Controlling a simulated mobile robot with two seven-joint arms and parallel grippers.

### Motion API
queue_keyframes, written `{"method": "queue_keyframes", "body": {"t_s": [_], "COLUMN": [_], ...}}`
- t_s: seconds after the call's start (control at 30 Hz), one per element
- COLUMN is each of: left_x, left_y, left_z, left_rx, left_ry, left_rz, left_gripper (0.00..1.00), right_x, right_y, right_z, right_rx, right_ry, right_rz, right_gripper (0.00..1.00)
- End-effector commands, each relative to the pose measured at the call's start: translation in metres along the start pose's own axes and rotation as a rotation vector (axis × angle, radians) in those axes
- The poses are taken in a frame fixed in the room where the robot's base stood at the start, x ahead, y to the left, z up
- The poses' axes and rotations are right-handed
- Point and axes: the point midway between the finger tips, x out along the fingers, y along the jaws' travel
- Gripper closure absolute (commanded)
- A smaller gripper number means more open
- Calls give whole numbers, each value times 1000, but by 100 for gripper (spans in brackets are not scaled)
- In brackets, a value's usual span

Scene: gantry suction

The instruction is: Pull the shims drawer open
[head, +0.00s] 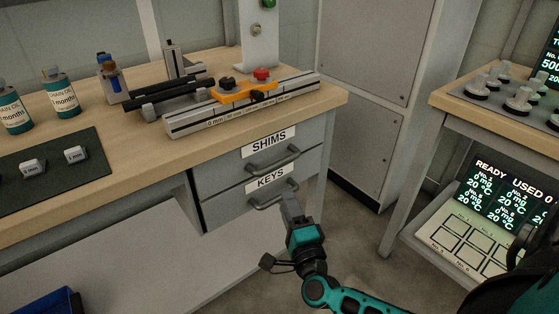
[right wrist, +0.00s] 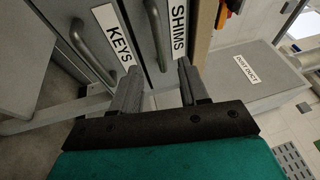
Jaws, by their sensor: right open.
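The grey shims drawer (head: 228,167) is the upper drawer under the bench, with a "SHIMS" label and a bar handle (head: 273,161). It looks closed. The keys drawer (head: 225,205) sits just below it, also closed, with its own bar handle (head: 273,197). My right gripper (head: 290,200) is in front of the drawers, near the right end of the keys handle and below the shims handle. In the right wrist view its two fingers (right wrist: 158,82) are apart with nothing between them. The shims handle (right wrist: 154,32) shows ahead of the gap. My left gripper is out of view.
The wooden bench top (head: 130,160) carries a rail fixture (head: 240,108), bottles (head: 61,92) and a dark mat (head: 60,175). A second table (head: 500,131) with weights stands at right, a lit display (head: 505,195) below it. Floor (head: 350,240) shows between them.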

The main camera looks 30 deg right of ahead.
Motion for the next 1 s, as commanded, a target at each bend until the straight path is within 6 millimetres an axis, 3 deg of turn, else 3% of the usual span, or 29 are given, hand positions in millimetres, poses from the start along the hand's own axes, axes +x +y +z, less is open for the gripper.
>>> {"method": "queue_keyframes", "body": {"t_s": [0.27,0.7,1.0], "left_x": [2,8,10], "left_y": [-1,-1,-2], "left_z": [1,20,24], "left_rx": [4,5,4], "left_ry": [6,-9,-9], "left_rz": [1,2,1], "left_gripper": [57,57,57], "right_x": [17,103,130], "right_y": [4,4,4], "right_z": [-10,-14,-15], "right_rx": [46,44,43], "right_ry": [45,44,43], "right_rz": [-8,-9,-6], "right_gripper": [56,56,56]}}
